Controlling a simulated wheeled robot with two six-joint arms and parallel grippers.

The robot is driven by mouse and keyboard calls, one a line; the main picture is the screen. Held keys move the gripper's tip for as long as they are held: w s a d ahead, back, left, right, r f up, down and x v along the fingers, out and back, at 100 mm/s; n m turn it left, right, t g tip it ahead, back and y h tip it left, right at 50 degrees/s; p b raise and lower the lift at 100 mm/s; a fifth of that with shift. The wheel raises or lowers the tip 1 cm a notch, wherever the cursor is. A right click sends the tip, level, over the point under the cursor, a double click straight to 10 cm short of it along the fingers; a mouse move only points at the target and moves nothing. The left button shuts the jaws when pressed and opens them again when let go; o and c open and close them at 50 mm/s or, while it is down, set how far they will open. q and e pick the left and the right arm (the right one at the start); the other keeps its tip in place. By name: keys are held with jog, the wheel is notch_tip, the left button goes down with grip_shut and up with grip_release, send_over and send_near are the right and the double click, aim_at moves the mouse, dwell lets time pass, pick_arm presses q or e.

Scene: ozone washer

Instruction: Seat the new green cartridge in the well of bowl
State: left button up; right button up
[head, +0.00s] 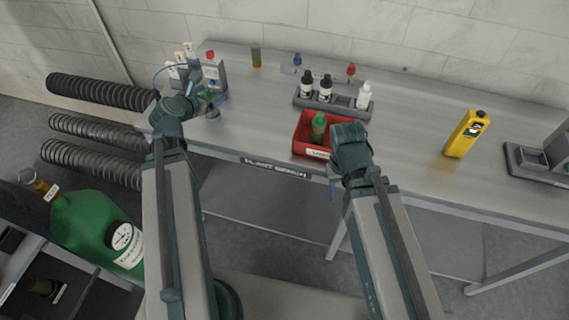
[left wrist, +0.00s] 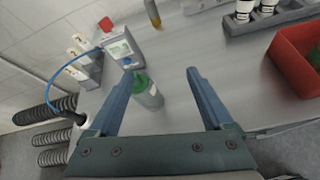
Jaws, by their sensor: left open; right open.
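A green bottle-shaped cartridge (head: 319,124) stands in the red bin (head: 299,140) on the bench. A second green piece with a paler, cup-like lower part (left wrist: 148,94) is at the foot of the grey unit with a screen (head: 214,76). I cannot tell whether this is the bowl or a cartridge in it. My left gripper (head: 207,98) is open there; in the left wrist view its fingers (left wrist: 164,74) lie on either side of the green piece, with no clear contact. My right gripper (head: 335,188) is open beside the red bin's front right, mostly hidden by its wrist.
A grey rack (head: 333,105) of small bottles stands behind the red bin. A yellow handheld device (head: 466,134) stands to the right, near a grey dock (head: 538,162). A green tank (head: 95,228) and coiled hoses (head: 100,91) are at left. The bench between unit and bin is clear.

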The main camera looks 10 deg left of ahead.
pick_arm(q)
jog(key=s+d+f+m+g+h, duration=0.1)
jog(key=s+d+f+m+g, duration=0.1)
jog(key=d+m, duration=0.4)
jog(key=s+d+f+m+g+h, duration=0.1)
jog(key=s+d+f+m+g, duration=0.1)
jog(key=d+m, duration=0.4)
jog(key=s+d+f+m+g, duration=0.1)
jog(key=d+f+m+g, duration=0.2)
jog(key=d+m, duration=0.4)
jog(key=shift+s+d+f+h, duration=0.15)
jog(key=shift+d+f, duration=0.15)
jog(key=shift+d, duration=0.25)
jog(key=shift+s+d+f+h, duration=0.1)
jog(key=shift+d+f, duration=0.15)
jog(key=shift+d, duration=0.35)
jog(key=shift+s+d+f+h, duration=0.15)
jog(key=shift+d+f, duration=0.15)
jog(key=shift+d, duration=0.25)
jog(key=s+d+f+m+g+y, duration=0.3)
jog(key=s+d+m, duration=0.5)
jog(key=s+m, duration=0.4)
jog(key=m+g+y, duration=0.1)
jog(key=m+g, duration=0.1)
jog(key=m, duration=0.3)
jog(key=shift+s+g+y, duration=0.25)
jog(key=shift+g+y, duration=0.15)
